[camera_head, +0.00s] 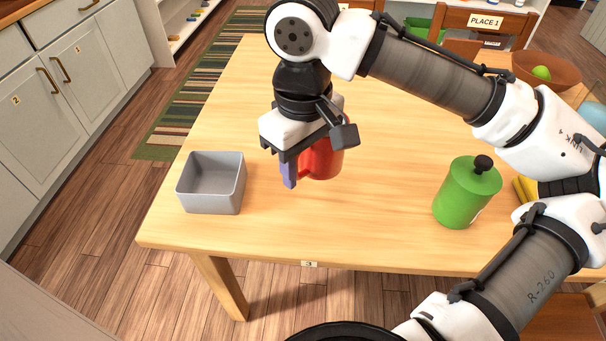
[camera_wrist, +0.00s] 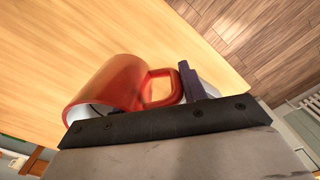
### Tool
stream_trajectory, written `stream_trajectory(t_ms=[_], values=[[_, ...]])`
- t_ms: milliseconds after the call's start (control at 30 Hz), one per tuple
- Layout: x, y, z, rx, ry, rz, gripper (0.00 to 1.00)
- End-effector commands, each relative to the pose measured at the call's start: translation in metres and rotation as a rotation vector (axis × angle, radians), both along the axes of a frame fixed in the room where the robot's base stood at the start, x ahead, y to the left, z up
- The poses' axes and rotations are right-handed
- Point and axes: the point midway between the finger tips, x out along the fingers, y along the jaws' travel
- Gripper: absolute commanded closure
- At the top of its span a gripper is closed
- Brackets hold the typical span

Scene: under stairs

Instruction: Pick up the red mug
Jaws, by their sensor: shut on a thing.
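The red mug (camera_head: 322,160) is at the middle of the wooden table, partly hidden behind my gripper (camera_head: 291,172). In the wrist view the red mug (camera_wrist: 118,84) lies close in front of the gripper, with its handle toward the right. A finger (camera_wrist: 190,82) of my gripper stands at the handle, and my gripper is shut on the mug, seemingly at its handle. The other finger is mostly hidden. I cannot tell whether the mug touches the table.
A grey open box (camera_head: 212,183) stands left of the mug on the table (camera_head: 330,232). A green lidded canister (camera_head: 467,193) stands to the right. A brown bowl (camera_head: 545,70) with a green fruit is at the far right. The table front between box and canister is clear.

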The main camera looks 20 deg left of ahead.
Motion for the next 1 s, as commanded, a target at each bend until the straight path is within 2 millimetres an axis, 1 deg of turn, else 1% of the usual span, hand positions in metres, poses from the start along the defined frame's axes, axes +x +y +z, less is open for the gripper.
stream_trajectory(t_ms=[33,100,400,700,1000], values=[[0.0,0.0,0.008,0.001,-0.002,0.001,0.98],[0.0,0.0,0.016,0.001,-0.001,0.0,0.98],[0.0,0.0,0.043,0.001,-0.002,0.001,0.98],[0.0,0.0,0.057,0.001,-0.001,0.001,0.98],[0.0,0.0,0.061,0.0,-0.001,0.001,0.98]])
